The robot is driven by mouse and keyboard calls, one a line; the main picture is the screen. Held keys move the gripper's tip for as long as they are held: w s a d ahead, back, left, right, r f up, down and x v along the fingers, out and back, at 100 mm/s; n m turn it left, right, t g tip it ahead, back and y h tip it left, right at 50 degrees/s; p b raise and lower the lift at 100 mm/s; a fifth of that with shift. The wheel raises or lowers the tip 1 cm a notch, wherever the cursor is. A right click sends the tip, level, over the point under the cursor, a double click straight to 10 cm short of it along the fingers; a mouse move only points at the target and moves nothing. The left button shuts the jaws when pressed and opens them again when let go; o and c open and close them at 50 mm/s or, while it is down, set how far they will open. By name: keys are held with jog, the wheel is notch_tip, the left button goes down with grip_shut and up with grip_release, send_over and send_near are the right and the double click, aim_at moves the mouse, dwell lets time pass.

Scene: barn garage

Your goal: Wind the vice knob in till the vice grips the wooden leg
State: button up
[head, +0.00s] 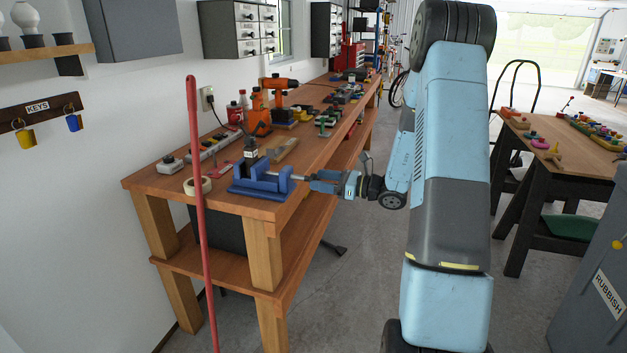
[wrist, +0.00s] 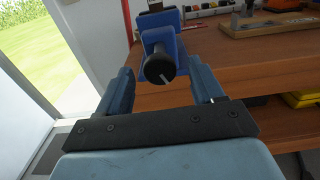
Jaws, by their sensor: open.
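The blue vice (head: 262,184) sits at the near end of the wooden bench, and its front shows in the wrist view (wrist: 166,22). Its round black knob (wrist: 159,66) has a pale mark on its face and points toward my wrist camera. My gripper (head: 312,180) is at the knob end of the vice. Its fingers stand open on either side of the knob in the wrist view (wrist: 160,76), with gaps showing. A dark upright piece (head: 250,149) stands at the vice jaws. I cannot tell whether it is the wooden leg or whether the jaws touch it.
A tape roll (head: 197,186), a power strip (head: 208,148), a pale wooden piece (head: 285,150) and orange tools (head: 258,112) are on the bench (head: 235,206). A red pole (head: 199,230) stands before it. Open floor (head: 345,290) lies right of the bench.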

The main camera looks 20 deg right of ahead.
aim_at(316, 179)
jog(key=shift+x, duration=1.55)
jog(key=shift+c, duration=0.4)
jog(key=c, duration=0.9)
